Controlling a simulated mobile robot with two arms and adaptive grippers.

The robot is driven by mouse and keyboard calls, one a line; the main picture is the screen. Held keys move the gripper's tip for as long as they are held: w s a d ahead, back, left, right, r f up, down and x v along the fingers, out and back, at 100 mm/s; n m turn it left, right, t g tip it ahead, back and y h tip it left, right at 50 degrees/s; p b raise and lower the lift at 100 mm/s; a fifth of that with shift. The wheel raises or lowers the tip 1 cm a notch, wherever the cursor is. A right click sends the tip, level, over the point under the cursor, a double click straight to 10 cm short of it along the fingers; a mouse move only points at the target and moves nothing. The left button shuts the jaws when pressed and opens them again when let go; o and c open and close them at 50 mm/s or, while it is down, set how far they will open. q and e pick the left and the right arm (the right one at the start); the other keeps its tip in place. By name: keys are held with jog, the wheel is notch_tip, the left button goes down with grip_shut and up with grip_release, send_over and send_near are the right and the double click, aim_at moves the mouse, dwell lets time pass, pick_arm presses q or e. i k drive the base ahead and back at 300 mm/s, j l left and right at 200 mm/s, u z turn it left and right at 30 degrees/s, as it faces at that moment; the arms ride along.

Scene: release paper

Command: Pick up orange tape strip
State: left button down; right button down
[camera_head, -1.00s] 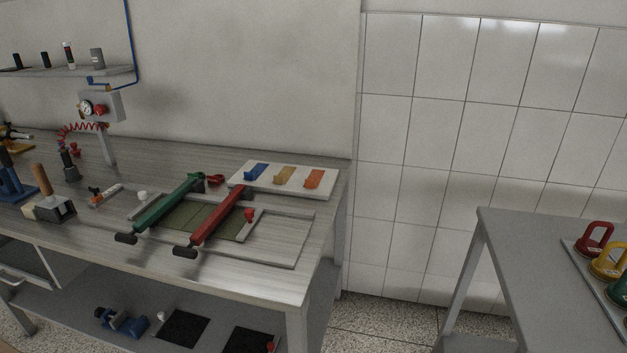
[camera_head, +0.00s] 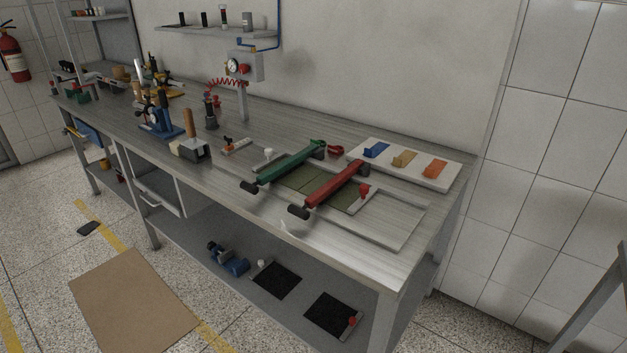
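An orange tape strip (camera_head: 434,168) lies on a white board (camera_head: 447,184) at the back right of the workbench. It is the rightmost of three coloured strips, with a tan strip (camera_head: 404,158) and a blue strip (camera_head: 377,149) to its left. The board lies flat behind a fixture with a green bar (camera_head: 291,162) and a red bar (camera_head: 338,183). Neither of my grippers shows in the head view.
The metal workbench (camera_head: 310,236) has a clear front right corner. A gauge box on a post (camera_head: 243,68) and several tools, including a wooden-handled block (camera_head: 190,148), stand to the left. A brown mat (camera_head: 133,301) lies on the floor.

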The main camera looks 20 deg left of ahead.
aim_at(434, 170)
jog(key=i+l+u, duration=0.2)
jog(key=u, duration=0.2)
jog(key=i+l+u, duration=0.65)
jog(key=u, duration=0.15)
jog(key=l, duration=0.1)
